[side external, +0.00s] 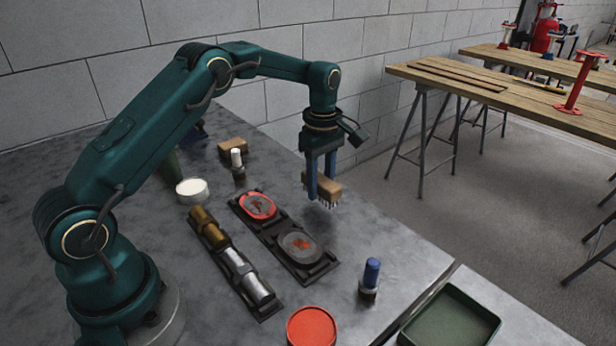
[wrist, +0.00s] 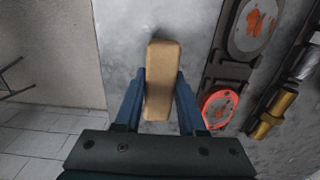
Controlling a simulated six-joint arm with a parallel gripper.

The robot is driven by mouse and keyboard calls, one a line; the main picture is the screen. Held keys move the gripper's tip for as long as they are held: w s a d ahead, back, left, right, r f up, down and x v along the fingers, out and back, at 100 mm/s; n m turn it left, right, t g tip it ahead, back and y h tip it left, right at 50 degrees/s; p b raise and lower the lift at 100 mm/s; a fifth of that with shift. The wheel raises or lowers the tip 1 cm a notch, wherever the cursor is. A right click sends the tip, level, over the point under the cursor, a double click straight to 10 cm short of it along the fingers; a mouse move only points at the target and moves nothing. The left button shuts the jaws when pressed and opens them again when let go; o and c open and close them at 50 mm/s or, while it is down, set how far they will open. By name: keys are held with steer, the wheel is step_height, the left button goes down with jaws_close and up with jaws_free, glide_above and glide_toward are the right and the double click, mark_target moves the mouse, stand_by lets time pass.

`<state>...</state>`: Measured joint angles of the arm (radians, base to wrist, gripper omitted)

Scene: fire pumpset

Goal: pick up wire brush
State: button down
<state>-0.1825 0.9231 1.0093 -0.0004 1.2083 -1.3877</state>
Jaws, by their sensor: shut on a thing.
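The wire brush (side external: 322,186) has a tan wooden block with bristles pointing down. My gripper (side external: 325,186) is shut on it and holds it above the grey table, near the table's far edge. In the wrist view the brush's wooden back (wrist: 162,80) sits between the two blue fingers of my gripper (wrist: 161,95), and its bristles are hidden there.
A dark holder (side external: 285,240) with two round discs lies left of the brush. Beside it is a rack (side external: 232,265) with brass and silver cylinders. A blue-capped bottle (side external: 370,275), a red round lid (side external: 311,327) and a green tray (side external: 450,318) stand nearer. Another tan block (side external: 233,146) lies behind.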

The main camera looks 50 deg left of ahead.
steer(key=s+a+r, duration=0.6)
steer(key=a+r, duration=0.2)
steer(key=a, duration=0.1)
steer(key=shift+s+a, duration=0.25)
steer(key=shift+s, duration=0.15)
steer(key=shift+r, duration=0.1)
